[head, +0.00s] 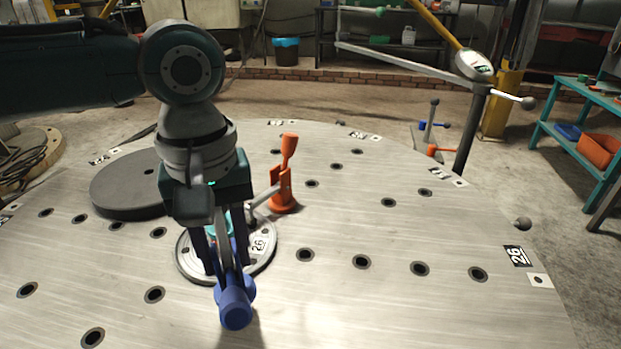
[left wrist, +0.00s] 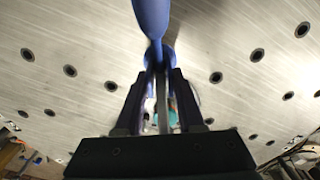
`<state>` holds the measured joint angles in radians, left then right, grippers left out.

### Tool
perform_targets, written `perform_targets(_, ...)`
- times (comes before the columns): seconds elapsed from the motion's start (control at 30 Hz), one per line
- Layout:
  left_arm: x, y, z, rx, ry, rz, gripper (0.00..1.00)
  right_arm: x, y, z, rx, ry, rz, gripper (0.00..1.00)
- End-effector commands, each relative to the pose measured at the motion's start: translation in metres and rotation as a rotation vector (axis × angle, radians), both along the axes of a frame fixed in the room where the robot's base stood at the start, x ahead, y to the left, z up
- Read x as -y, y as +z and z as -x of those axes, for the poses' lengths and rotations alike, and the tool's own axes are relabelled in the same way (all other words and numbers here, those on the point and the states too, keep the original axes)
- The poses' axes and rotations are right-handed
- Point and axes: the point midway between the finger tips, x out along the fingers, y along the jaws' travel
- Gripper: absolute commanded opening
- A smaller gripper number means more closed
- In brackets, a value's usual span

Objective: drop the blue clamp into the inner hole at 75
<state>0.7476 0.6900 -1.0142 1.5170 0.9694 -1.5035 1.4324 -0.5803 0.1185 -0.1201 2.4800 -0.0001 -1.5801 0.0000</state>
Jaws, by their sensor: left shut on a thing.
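The blue clamp (head: 236,305) is held by my left gripper (head: 228,262), which is shut on it over the round metal table (head: 400,310). The clamp's rounded blue end points toward the camera; it also shows in the left wrist view (left wrist: 152,18), reaching up from between the fingers (left wrist: 158,85). The fingers and arm hide part of it. The table top has several dark holes in rings, such as one at the right (head: 478,274). The edge label at the right (head: 515,256) looks like 26; I cannot read a 75. My right gripper is not in view.
An orange clamp (head: 284,190) stands upright behind the gripper. A light round plate (head: 262,262) lies beneath it, and a dark grey disc (head: 125,188) lies to the left. A post with a long boom (head: 470,130) stands beyond the table's right edge. The table's right side is clear.

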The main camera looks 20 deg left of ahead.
Motion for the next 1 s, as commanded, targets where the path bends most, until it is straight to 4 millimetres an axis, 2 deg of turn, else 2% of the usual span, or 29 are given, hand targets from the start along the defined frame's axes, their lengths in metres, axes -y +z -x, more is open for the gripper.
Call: perform_targets(1.0,0.0,-0.029,0.0,0.001,0.0,0.001,0.0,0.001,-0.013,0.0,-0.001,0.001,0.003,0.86)
